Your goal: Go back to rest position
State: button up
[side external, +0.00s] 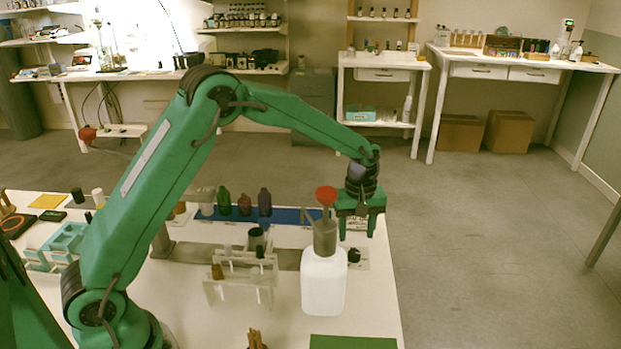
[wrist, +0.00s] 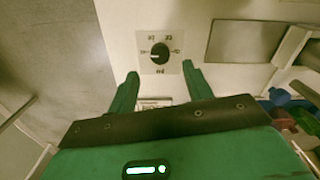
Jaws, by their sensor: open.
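My gripper (side external: 358,228) is at the right end of the white table, pointing down with its fingers apart. It also shows in the wrist view (wrist: 161,72), where nothing is between the green fingers. A black dial knob (wrist: 160,53) on a white marked plate lies just beyond the fingertips in that view. The knob (side external: 354,256) also shows in the side view, below the gripper and beside the white jug. It looks apart from the fingers, but the exact gap is hard to tell.
Small bottles (side external: 245,204) stand in a row by a blue strip (side external: 287,215). A rack (side external: 241,284) stands left of the jug. The floor at right is clear.

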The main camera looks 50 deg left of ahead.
jog(key=shift+r, duration=0.85)
jog(key=s+a+r+m+t, duration=0.2)
jog(key=s+r, duration=0.2)
jog(key=r, duration=0.4)
jog(key=s+a+r+m+t, duration=0.1)
jog(key=s+r+m, duration=0.1)
jog(key=s+r, duration=0.35)
jog(key=s+a+r+m+t, duration=0.1)
jog(key=s+m, duration=0.2)
jog(key=s, duration=0.7)
jog(key=s+a+r+m+t, duration=0.1)
jog(key=s+m, duration=0.3)
jog(key=s, duration=0.6)
jog(key=shift+s+r+t, duration=0.2)
jog(key=shift+r+t, duration=0.1)
